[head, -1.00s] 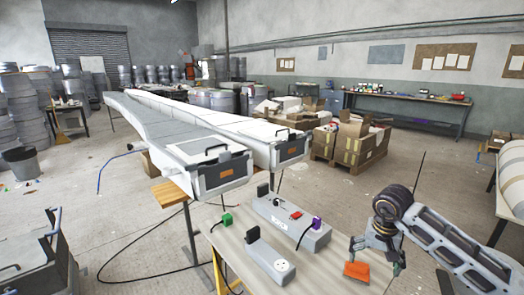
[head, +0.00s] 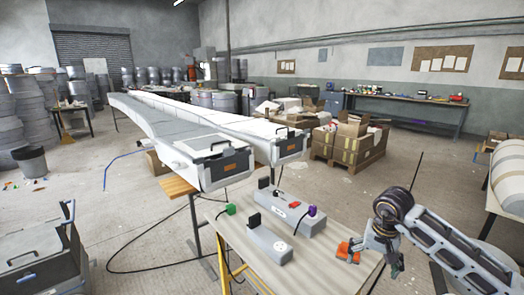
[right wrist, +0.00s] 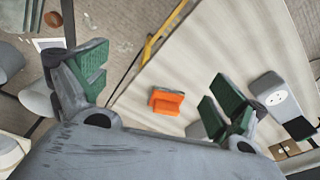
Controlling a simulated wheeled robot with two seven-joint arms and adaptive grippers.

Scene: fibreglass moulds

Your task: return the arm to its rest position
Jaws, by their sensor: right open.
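My right arm (head: 440,245) reaches in from the right edge of the head view. My right gripper (head: 382,265) is open, with its fingers pointing down near the right edge of the small table (head: 330,255). In the right wrist view, its green-padded fingers (right wrist: 155,95) stand wide apart with nothing between them. An orange block (head: 349,250) lies on the table just left of the gripper. It also shows on the tabletop in the right wrist view (right wrist: 166,101), apart from both fingers. My left gripper is not in view.
The table also bears a grey socket strip (head: 293,218), a smaller socket box (head: 268,244), a green plug (head: 230,209) and a purple plug (head: 312,210). Long white moulds (head: 205,145) stand behind. A grey case (head: 38,250) is at lower left. Floor right of the boxes is open.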

